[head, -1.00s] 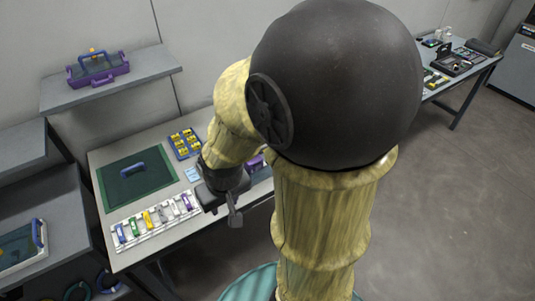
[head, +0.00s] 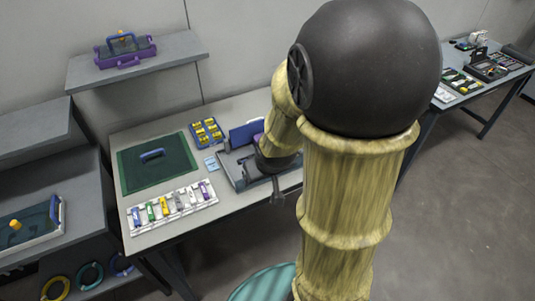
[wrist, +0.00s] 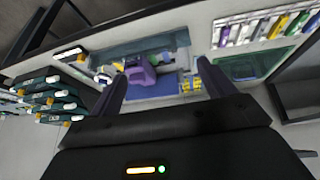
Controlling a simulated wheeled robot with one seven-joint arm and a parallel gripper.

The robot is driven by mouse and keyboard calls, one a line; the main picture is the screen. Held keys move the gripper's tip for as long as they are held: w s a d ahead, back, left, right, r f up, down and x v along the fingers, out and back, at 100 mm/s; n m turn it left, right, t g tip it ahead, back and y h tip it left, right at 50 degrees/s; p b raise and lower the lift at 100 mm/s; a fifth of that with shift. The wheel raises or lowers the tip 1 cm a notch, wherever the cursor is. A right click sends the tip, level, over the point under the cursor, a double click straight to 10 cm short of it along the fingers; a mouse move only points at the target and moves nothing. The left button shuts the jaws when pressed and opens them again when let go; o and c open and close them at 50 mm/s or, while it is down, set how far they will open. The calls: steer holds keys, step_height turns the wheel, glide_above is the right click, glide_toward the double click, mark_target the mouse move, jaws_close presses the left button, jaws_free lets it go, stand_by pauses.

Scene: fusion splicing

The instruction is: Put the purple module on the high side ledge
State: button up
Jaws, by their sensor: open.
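A chunky purple block (wrist: 140,76), which may be the purple module, sits at the blue-grey open case in the wrist view, between my fingertips in the picture but beyond them. In the head view only a bit of purple (head: 258,138) shows there behind my arm. A small purple piece (head: 204,190) also stands at the right end of the white rack. The high ledge (head: 170,57) is on the wall at upper left. My gripper (wrist: 160,74) is open and empty over the table; my arm largely hides it in the head view.
A purple tray (head: 126,58) with a blue handle stands on the high ledge, with bare room to its right. The white rack (head: 150,222), green mat (head: 135,170) and yellow-filled blue tray (head: 207,132) are on the table. Dark stacked trays (wrist: 50,95) show left in the wrist view.

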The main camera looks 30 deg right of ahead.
steer(key=w+d+f+t+b, duration=0.2)
steer(key=d+f+t+b, duration=0.1)
steer(key=d+t+b, duration=0.1)
steer(key=w+d+f+t+y+b, duration=0.1)
steer(key=w+d+f+t+b, duration=0.2)
steer(key=d, duration=0.4)
steer(key=shift+w+d+f+n+t+b, duration=0.2)
steer(key=shift+n+t+b, duration=0.2)
steer(key=shift+t+b, duration=0.25)
steer(key=p+x, duration=0.4)
steer(key=x, duration=0.8)
steer(key=shift+s+a+f, duration=0.1)
steer(key=shift+a+f, duration=0.05)
steer(key=shift+p, duration=0.3)
